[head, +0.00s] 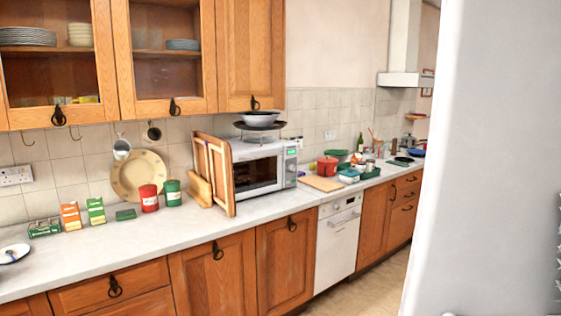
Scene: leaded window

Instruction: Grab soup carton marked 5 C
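Two small upright cartons stand on the counter at the left in the head view, against the tiled wall. One is an orange and white carton (71,216) and the other is a green and white carton (96,211). Their print is too small to read, so I cannot tell which, if either, is marked 5 C. A low green box (45,228) lies to their left and a small dark green box (126,214) to their right. Neither of my grippers is in view.
A red canister (149,198) and a green canister (172,193) stand right of the cartons, before a microwave (257,167). A dish (14,254) sits at the far left. The countertop (130,244) in front is clear. A large pale surface (497,160) blocks the right.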

